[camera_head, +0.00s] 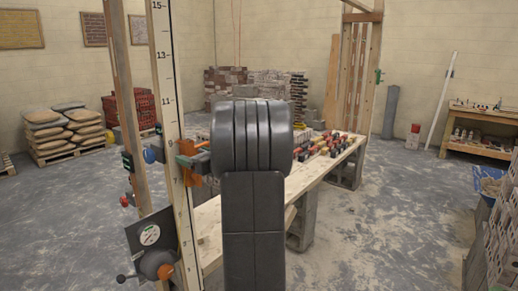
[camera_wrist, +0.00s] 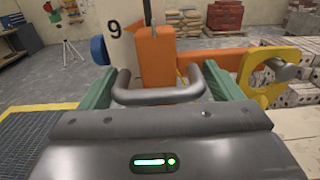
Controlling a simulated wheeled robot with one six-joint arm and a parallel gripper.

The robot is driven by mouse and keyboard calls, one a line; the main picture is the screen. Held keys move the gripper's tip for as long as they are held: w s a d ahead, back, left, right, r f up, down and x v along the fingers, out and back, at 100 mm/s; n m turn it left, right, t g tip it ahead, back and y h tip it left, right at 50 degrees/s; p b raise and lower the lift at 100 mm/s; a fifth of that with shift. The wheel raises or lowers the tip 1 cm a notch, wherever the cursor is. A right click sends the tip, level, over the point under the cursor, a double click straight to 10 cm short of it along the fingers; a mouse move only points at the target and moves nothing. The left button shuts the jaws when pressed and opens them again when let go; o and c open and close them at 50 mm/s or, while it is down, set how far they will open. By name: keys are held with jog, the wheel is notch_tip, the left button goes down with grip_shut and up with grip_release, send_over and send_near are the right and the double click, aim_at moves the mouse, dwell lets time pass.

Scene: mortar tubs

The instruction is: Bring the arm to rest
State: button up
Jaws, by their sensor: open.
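My gripper (camera_wrist: 158,78) shows in the wrist view with its two green fingers spread apart. A grey U-shaped handle (camera_wrist: 160,97) lies between the fingers, in front of an orange block (camera_wrist: 156,62). The block stands against a white scale board marked 9 (camera_wrist: 124,40). I cannot tell whether a finger touches the handle. Orange parts (camera_head: 190,162) show just left of the arm, at the tall numbered post (camera_head: 166,90).
A wooden bench (camera_head: 310,180) with several small coloured items stands behind and right of my arm. A dial plate (camera_head: 149,235) sits low on the post. Yellow and orange hardware (camera_wrist: 262,75) is close to the right finger. Open floor (camera_head: 395,215) lies right.

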jog(key=shift+f, duration=0.25)
